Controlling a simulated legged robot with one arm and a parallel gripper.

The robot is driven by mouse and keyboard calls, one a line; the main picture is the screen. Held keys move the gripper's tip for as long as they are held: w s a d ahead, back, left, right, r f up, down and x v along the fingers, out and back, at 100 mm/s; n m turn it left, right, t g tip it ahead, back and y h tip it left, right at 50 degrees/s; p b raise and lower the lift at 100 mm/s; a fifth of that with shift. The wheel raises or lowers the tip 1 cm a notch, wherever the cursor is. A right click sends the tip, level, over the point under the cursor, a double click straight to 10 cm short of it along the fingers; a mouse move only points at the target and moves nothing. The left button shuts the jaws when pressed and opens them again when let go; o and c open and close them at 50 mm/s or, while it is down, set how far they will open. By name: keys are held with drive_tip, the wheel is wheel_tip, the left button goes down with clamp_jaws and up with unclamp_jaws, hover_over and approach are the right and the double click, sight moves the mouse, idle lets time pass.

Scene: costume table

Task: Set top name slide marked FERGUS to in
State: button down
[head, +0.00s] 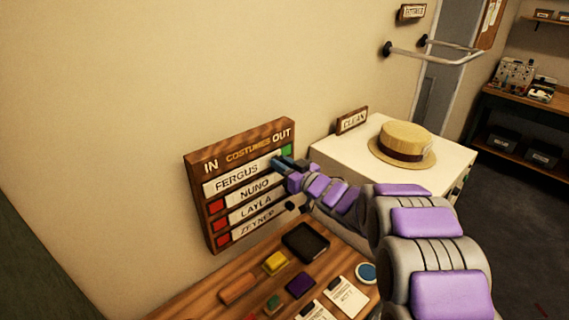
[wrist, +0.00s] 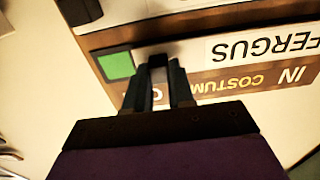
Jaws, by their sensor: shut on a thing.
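The wooden name board (head: 191,178) hangs on the wall, with IN at its upper left and OUT at its upper right. The white FERGUS slide (head: 237,177) is in the top row, at the IN side, and a green square (head: 287,151) shows at the row's OUT end. In the wrist view, the FERGUS slide (wrist: 262,47) appears upside down beside the green square (wrist: 117,66). My gripper (wrist: 158,68) is shut on the slide's dark knob (wrist: 157,60), near the slide's OUT-side end. It also shows in the head view (head: 278,163).
The NUNO (head: 254,189), LAYLA and ZEYNEP slides sit toward OUT, with red squares at their left. A wooden table (head: 210,296) with small items is below. A white cabinet (head: 345,155) bearing a straw hat (head: 405,138) stands at right.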

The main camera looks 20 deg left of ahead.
drive_tip(key=c, duration=1)
unclamp_jaws()
drive_tip(key=shift+s+a, duration=0.2)
drive_tip(key=shift+s, duration=0.05)
drive_tip(key=shift+o, duration=0.2)
drive_tip(key=shift+w, duration=0.1)
drive_tip(key=shift+d, duration=0.15)
drive_tip(key=p+v, duration=0.1)
drive_tip(key=v, duration=1.6)
drive_tip(key=shift+f, duration=0.1)
